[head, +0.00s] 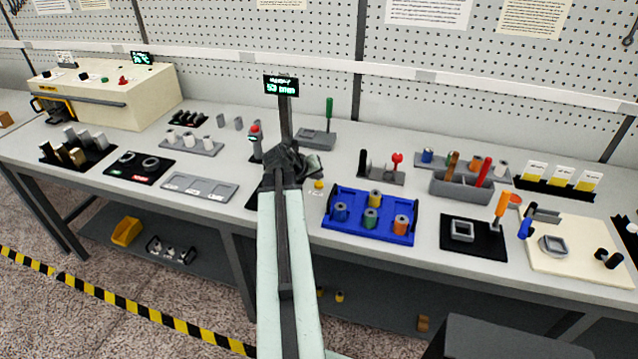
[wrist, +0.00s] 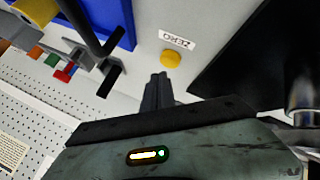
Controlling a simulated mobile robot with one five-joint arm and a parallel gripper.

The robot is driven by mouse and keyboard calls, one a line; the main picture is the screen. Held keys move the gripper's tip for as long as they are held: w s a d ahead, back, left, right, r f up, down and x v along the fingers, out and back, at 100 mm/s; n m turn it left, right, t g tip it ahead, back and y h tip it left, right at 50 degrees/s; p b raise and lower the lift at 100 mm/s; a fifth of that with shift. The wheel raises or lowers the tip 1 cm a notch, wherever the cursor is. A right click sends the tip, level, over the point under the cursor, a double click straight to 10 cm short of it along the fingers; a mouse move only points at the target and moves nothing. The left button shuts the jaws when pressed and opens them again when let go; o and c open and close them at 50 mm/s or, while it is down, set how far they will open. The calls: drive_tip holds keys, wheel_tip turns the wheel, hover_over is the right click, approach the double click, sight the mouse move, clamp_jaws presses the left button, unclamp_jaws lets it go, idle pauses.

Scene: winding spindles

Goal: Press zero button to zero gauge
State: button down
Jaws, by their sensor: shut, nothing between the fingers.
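The zero button is a yellow round knob (wrist: 171,58) on the bench top in the wrist view, next to a white label reading ZERO (wrist: 178,40). In the head view the yellow button (head: 319,184) shows just right of my gripper (head: 287,165). My gripper (wrist: 158,80) is shut and empty, with its fingertips just short of the button in the wrist view; whether they touch cannot be told. The gauge display (head: 281,86) stands on a post behind my gripper and seems to read about 50 mm. The gauge's lower part is hidden behind my arm.
A blue tray (head: 366,237) with several spools stands right of the button. A dark plate (wrist: 245,60) lies on the button's other side. A green-handled lever press (head: 317,138) stands behind, and a grey tray (head: 200,187) lies to the left.

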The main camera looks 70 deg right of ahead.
sight(318, 185)
drive_tip(key=shift+r+p, duration=2.6)
drive_tip(key=shift+f, duration=0.1)
drive_tip(key=shift+s, duration=0.1)
